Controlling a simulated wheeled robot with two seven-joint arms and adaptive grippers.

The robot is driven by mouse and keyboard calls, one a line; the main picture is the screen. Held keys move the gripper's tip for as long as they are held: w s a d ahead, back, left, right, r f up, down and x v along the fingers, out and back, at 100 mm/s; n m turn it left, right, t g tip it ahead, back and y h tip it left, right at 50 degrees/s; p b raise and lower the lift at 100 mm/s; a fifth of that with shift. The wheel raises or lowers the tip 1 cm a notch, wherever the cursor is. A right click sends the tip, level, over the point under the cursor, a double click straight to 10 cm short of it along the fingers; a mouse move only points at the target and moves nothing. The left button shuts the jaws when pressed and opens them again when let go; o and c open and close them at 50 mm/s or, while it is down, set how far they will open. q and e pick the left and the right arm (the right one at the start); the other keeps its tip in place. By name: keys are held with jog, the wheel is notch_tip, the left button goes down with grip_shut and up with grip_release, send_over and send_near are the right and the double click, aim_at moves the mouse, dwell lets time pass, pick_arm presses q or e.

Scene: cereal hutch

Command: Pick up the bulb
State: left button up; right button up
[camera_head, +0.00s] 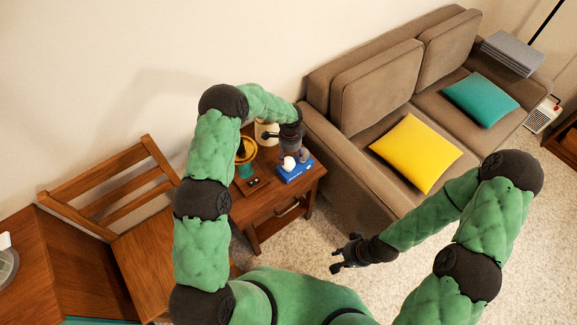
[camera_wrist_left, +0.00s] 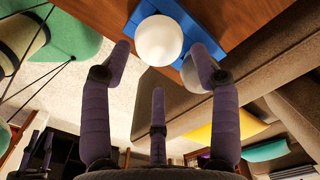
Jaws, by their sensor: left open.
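The round white bulb (camera_head: 289,163) sits at the blue box (camera_head: 297,173) on the small wooden side table (camera_head: 279,209). My left gripper (camera_head: 292,155) reaches down over the table, right at the bulb. In the left wrist view the bulb (camera_wrist_left: 158,40) lies between the spread tips of my left gripper (camera_wrist_left: 162,58), with a gap visible on the left side. The right fingertip is close to it; contact cannot be told. The bulb's base is hidden. My right gripper (camera_head: 345,254) hangs empty over the carpet, fingers apart.
A yellow and green object (camera_head: 246,152) and a small dark item (camera_head: 253,182) on the table stand left of the bulb. A cream cylinder (camera_head: 265,133) stands behind. The brown sofa (camera_head: 350,165) is close on the right, a wooden chair (camera_head: 140,235) on the left.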

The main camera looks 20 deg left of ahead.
aim_at(288, 159)
pick_arm(q)
jog(key=f, duration=0.2)
jog(key=f+b, duration=0.1)
jog(key=f, duration=0.3)
jog(key=shift+a+b, duration=0.3)
jog(key=shift+b, duration=0.1)
jog(key=shift+r, duration=0.1)
jog(key=c, duration=0.8)
